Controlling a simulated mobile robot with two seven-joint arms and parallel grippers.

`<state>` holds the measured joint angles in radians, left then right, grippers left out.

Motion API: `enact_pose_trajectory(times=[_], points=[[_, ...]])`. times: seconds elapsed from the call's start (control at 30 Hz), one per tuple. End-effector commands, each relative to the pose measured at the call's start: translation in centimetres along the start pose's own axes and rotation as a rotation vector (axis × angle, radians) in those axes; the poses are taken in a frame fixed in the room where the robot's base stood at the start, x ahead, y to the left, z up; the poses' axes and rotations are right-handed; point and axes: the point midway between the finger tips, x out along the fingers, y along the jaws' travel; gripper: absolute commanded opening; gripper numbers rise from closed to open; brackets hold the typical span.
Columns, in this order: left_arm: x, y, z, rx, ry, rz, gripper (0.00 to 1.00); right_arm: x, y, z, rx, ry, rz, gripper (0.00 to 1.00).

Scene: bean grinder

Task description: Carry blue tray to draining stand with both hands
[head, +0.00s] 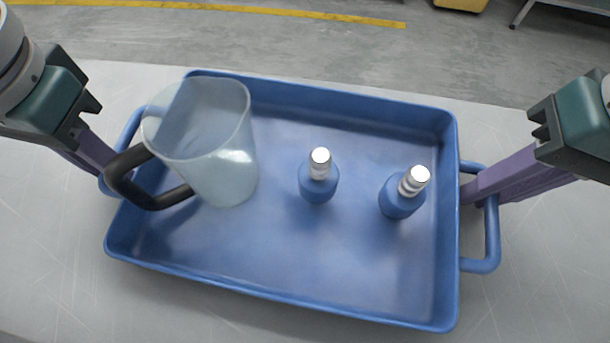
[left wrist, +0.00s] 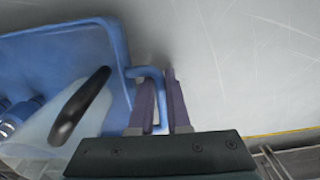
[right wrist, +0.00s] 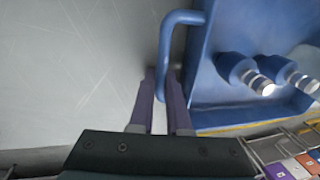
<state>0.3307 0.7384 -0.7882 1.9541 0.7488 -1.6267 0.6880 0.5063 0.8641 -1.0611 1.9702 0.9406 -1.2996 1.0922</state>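The blue tray (head: 300,284) rests on the grey table and holds a clear jug (head: 225,172) with a black handle and two blue bottles with pale caps, one (head: 318,188) near the middle and one (head: 400,199) to the right. My left gripper (left wrist: 160,78) has its fingers on either side of the tray's left handle (left wrist: 146,71). My right gripper (right wrist: 161,76) has its fingers on either side of the right handle (right wrist: 166,42). Whether the fingers press on the handles cannot be told. In the head view the left fingertips are partly hidden behind the jug's handle.
The grey table (head: 540,270) is bare around the tray. Beyond its far edge is a concrete floor with a yellow line (head: 250,11). Coloured boxes (right wrist: 290,168) show at the lower right of the right wrist view.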

Motion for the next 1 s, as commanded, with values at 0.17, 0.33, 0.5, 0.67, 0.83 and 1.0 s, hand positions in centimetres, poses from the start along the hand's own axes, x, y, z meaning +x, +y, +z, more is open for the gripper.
enact_pose_trajectory(times=[0.17,0.33,0.5,0.67,0.83,1.0], points=[[-0.03,-0.02,-0.01,0.000,0.000,-0.001,0.00,-0.03,0.00,-0.01,0.000,0.000,0.000,0.00],[-0.04,-0.03,-0.01,0.000,0.000,-0.001,0.00,-0.04,0.00,-0.02,0.000,0.000,0.000,0.00],[-0.05,-0.03,-0.02,0.000,0.000,-0.001,0.00,-0.05,0.00,-0.02,0.000,0.000,0.000,0.00],[-0.05,-0.04,-0.02,-0.001,0.001,-0.001,0.00,-0.06,0.00,-0.03,0.001,0.001,0.000,0.00],[-0.06,-0.05,-0.03,-0.001,0.001,-0.001,0.00,-0.07,0.01,-0.04,0.000,0.001,0.000,0.00],[-0.06,-0.05,-0.03,-0.001,0.001,-0.001,0.00,-0.07,0.01,-0.04,0.000,0.001,0.000,0.00]])
